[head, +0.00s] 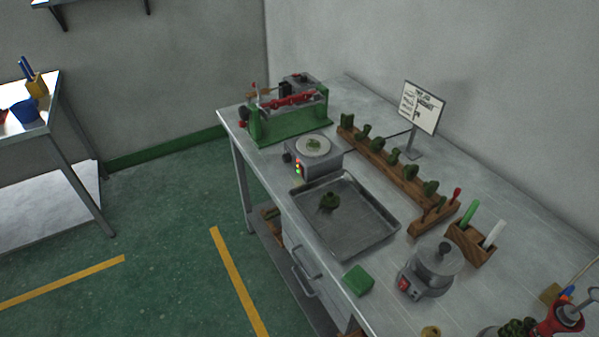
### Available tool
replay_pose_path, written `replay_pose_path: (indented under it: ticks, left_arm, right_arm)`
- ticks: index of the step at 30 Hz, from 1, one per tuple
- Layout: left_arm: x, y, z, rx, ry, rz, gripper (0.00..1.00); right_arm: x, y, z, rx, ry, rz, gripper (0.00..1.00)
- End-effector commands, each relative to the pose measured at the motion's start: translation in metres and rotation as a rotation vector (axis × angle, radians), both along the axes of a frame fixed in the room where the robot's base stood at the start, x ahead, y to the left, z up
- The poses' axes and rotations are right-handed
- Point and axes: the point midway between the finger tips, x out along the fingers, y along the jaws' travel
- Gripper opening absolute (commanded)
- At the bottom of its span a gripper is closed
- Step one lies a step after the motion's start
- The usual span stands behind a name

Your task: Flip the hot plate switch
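The hot plate (325,165) is a small grey box with a round pale top, standing on the metal workbench just behind the tray. The position of the switch is too small to tell. Neither of my grippers shows in the head view.
A metal tray (352,243) with a green piece lies in front of the hot plate. A green-framed machine (265,131) stands behind it. Floor left is clear.

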Motion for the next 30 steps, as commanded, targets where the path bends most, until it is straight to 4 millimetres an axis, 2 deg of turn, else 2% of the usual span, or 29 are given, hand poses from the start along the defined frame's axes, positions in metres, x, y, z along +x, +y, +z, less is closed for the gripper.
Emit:
replay_pose_path:
  ticks: [1, 6, 30]
  left_arm:
    - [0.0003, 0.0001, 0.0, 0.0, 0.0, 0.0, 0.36]
    - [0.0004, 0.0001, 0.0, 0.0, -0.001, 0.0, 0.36]
    - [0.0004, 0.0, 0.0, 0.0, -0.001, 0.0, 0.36]
  right_arm:
    - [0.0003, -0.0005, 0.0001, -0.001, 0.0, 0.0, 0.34]
    - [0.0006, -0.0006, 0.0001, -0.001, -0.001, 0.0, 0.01]
    - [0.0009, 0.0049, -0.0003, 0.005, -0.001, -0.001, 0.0]
